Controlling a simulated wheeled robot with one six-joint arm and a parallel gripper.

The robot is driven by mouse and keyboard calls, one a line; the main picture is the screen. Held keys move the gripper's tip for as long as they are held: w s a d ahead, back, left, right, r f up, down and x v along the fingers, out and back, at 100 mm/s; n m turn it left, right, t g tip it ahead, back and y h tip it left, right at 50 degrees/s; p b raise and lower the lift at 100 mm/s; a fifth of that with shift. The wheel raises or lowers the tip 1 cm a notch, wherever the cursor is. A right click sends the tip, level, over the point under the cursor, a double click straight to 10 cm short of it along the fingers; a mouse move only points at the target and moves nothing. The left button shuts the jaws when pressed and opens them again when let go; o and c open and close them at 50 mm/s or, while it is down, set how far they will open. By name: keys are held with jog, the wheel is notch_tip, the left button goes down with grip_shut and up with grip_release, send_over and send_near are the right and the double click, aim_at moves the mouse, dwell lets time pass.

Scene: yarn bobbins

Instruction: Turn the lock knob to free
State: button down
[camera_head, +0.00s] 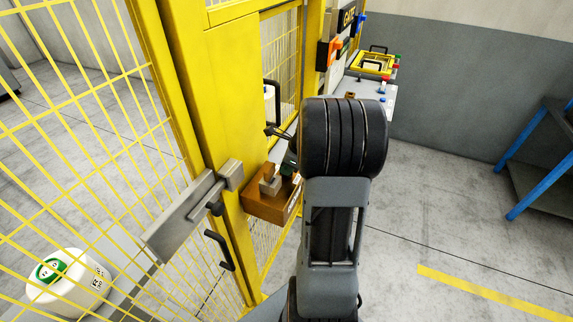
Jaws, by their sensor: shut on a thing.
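My arm rises in the centre of the camera_head view and bends away at a black ribbed joint. My gripper cannot be made out; the arm hides what lies behind it. A grey metal latch bar (182,217) is fixed across the yellow gate post, with a small dark knob (214,208) on its lower side. I cannot tell for sure whether this is the lock knob. An orange-brown box (264,208) with a grey block (270,186) on it sits right of the post, partly behind my arm. An orange switch-like part (328,53) is farther back.
Yellow mesh fencing (80,130) fills the left, with a black pull handle (219,250) near the post. A white container (68,285) stands behind the mesh. A bench (376,95) lies beyond my arm. A blue-framed stand (535,150) is at right; the floor between is clear.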

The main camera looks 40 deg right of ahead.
jog(key=shift+s+m+h+p, duration=0.1)
jog(key=shift+m+h+p, duration=0.25)
jog(key=shift+m, duration=0.55)
jog(key=c, duration=1.1)
grip_release()
jog(key=shift+t, duration=0.3)
jog(key=shift+c, duration=0.2)
jog(key=b+v, duration=0.1)
jog(key=v, duration=1.3)
jog(key=shift+a+f, duration=0.1)
